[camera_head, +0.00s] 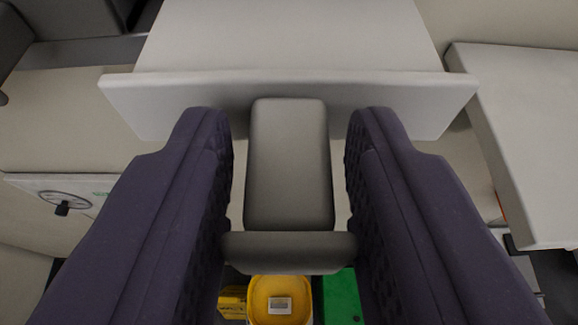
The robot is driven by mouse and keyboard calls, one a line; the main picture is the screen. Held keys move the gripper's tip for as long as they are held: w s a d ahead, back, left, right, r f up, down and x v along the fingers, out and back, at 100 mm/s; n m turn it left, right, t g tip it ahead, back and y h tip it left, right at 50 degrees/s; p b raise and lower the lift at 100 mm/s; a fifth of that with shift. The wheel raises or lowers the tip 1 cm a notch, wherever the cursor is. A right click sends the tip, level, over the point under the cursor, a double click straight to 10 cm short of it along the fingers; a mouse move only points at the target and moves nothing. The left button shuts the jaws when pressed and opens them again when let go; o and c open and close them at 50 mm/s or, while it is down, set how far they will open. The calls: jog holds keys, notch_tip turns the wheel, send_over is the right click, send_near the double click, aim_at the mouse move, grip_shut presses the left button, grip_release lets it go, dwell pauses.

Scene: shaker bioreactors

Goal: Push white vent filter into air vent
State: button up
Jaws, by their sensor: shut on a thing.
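The white vent filter (290,40) appears as a broad pale body at the top of the view, with a wider front plate (290,88) facing me. A grey handle (289,170) runs from this plate toward me and ends in a wider crosspiece (289,252). My gripper (288,120) has its two purple fingers on either side of the handle and is shut on it, with the crosspiece between the fingers. The fingertips are close to the front plate. The opening of the air vent cannot be made out.
A white slab (520,140) stands at the right, close to the plate's right end. A white panel with a round dial (68,200) is at the left. Below are a yellow container (280,290) and a green object (341,297).

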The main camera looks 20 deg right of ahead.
jog(key=shift+s, duration=0.1)
dwell(0.3)
jog(key=shift+s+a, duration=0.2)
jog(key=shift+s, duration=0.5)
jog(key=shift+s+a, duration=0.2)
jog(key=shift+s, duration=0.5)
